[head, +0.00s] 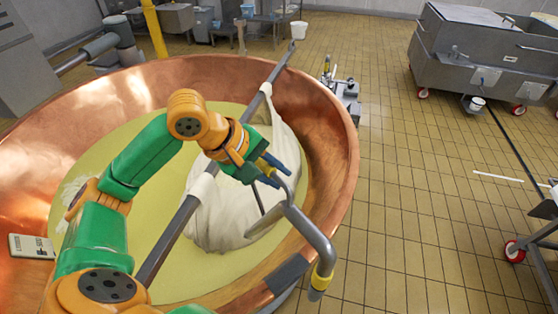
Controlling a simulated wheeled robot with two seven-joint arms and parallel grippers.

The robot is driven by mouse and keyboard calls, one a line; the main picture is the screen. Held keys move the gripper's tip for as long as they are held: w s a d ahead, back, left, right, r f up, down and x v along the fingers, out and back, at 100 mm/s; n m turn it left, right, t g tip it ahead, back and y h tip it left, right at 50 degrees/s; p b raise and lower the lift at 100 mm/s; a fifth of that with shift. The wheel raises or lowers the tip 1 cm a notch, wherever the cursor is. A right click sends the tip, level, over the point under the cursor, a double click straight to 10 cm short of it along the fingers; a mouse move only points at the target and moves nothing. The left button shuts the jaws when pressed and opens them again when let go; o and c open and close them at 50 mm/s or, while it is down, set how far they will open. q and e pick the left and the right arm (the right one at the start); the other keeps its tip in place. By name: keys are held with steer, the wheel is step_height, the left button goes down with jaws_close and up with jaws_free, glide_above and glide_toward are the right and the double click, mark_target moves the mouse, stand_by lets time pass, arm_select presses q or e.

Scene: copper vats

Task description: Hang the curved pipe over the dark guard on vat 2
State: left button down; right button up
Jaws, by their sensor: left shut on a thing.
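The copper vat (335,150) fills the left half of the head view and holds pale yellow liquid. A dark guard (288,275) sits on its near right rim. My left gripper (279,172), with blue fingers, is over the inside of the vat and shut on the curved pipe (313,236). My right gripper is not in view.
A long grey bar (177,228) crosses the vat, with a white cloth (236,205) hanging from it. A grey wheeled tub (480,55) stands at the back right. The tiled floor right of the vat is mostly clear.

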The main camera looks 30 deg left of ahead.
arm_select(q)
step_height(320, 180, down, 12)
steer(key=w+a+b, duration=0.1)
steer(key=a+b, duration=0.2)
steer(key=b, duration=0.8)
steer(key=shift+w, duration=0.2)
